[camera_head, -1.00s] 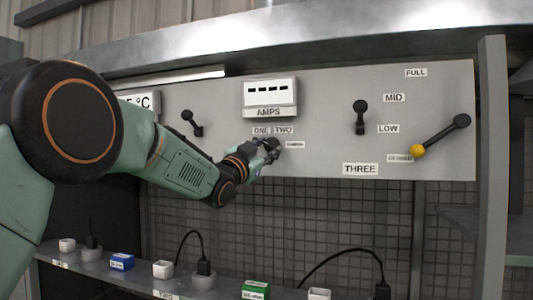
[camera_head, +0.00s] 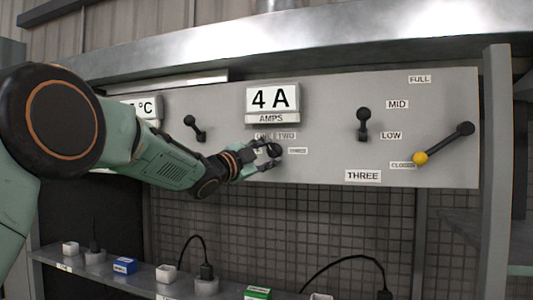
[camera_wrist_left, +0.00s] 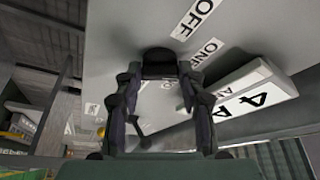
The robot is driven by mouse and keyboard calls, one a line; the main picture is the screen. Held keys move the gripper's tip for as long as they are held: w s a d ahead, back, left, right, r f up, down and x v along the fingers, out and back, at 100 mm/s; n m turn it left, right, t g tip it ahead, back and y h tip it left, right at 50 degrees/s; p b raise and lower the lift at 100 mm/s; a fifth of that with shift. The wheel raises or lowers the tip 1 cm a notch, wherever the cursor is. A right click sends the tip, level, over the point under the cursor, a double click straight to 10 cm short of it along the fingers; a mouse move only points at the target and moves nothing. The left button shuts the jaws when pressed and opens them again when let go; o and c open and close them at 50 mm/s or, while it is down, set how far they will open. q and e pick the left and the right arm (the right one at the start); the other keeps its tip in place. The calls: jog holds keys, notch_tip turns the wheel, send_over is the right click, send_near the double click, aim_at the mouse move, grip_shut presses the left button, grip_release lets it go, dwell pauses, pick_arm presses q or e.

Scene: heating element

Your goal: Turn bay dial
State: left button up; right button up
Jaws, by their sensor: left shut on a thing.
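The bay dial (camera_head: 274,150) is a small black knob on the grey panel, below the AMPS display (camera_head: 272,99), which reads 4 A. Labels ONE, TWO and THREE sit around it in the head view; OFF and ONE show in the left wrist view. My left gripper (camera_head: 267,154) is at the dial, with its fingers on either side of it. In the left wrist view my left gripper (camera_wrist_left: 161,72) is shut on the dial (camera_wrist_left: 160,57), whose dark body shows between the fingertips. The dial's pointer direction cannot be told. My right gripper is not in view.
Right of the dial are a black lever (camera_head: 363,124) and a yellow-knobbed lever (camera_head: 443,143); another lever (camera_head: 195,127) is to the left. A shelf (camera_head: 140,281) below holds small boxes, plugs and cables. A post (camera_head: 494,170) stands at the right.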

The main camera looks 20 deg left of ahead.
pick_arm(q)
jog(key=shift+r, duration=0.15)
jog(key=o, duration=0.8)
jog(key=shift+c, duration=0.2)
jog(key=o, duration=0.4)
jog(key=shift+s+d, duration=0.2)
jog(key=shift+a, duration=0.2)
jog(key=shift+s+a+f, duration=0.1)
jog(key=shift+a+f, duration=0.05)
jog(key=shift+f, duration=0.05)
jog(key=v, duration=1.1)
jog(key=shift+s, duration=0.45)
jog(key=shift+w+r, duration=0.1)
jog(key=shift+w, duration=0.1)
